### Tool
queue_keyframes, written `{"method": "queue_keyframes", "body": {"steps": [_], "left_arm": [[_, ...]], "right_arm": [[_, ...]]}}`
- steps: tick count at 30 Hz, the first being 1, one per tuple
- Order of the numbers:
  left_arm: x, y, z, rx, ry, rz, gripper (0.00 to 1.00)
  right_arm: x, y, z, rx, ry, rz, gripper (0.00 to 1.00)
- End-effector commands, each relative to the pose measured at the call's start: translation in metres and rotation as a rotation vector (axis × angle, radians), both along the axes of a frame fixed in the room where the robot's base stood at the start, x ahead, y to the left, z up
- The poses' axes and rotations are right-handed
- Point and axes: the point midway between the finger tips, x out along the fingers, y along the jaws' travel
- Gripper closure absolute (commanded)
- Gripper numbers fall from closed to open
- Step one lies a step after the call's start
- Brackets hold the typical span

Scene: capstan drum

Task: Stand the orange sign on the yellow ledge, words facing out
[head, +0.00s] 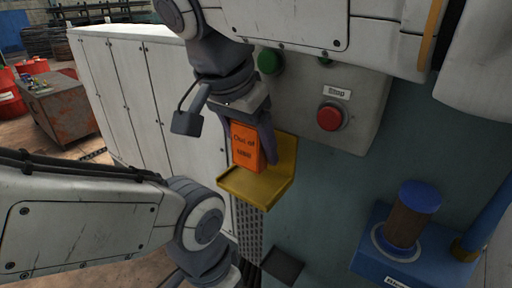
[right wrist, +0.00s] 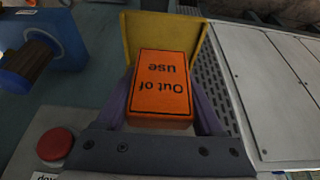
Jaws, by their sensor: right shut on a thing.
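The orange sign (head: 246,147) reads "Out of use" and is held upright, slightly tilted, with its words facing towards the head camera. My right gripper (head: 250,140) is shut on the sign, one finger along each side. The yellow ledge (head: 237,184) has a raised back wall and sits under and around the sign's lower end. I cannot tell whether the sign touches it. In the right wrist view the sign (right wrist: 160,83) shows its words upside down, with the yellow ledge (right wrist: 135,32) beyond it. My left arm shows at the lower left; its fingers are out of view.
The grey control box has a green button (head: 269,61) and a red stop button (head: 329,118) above and right of the ledge. A blue-based capstan drum (head: 410,215) stands at the lower right. White cabinets (head: 135,95) stand at the left.

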Motion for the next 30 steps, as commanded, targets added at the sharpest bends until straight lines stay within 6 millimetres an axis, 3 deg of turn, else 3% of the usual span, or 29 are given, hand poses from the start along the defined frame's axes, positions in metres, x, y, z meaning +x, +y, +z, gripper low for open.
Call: {"method": "queue_keyframes", "body": {"steps": [9, 21, 22, 30], "left_arm": [[0.000, 0.000, -0.033, 0.000, 0.000, -0.002, 0.50], [0.001, 0.000, -0.035, -0.001, -0.001, -0.002, 0.50], [0.001, 0.000, -0.034, 0.000, 0.000, -0.002, 0.50], [0.001, 0.000, -0.033, 0.000, 0.000, -0.002, 0.50]], "right_arm": [[0.000, 0.003, -0.040, 0.000, 0.000, 0.004, 0.90], [0.001, 0.003, -0.043, 0.000, 0.000, 0.009, 0.90], [0.001, 0.003, -0.042, 0.000, 0.000, 0.009, 0.19], [0.001, 0.003, -0.041, -0.001, 0.000, 0.009, 0.18]]}}
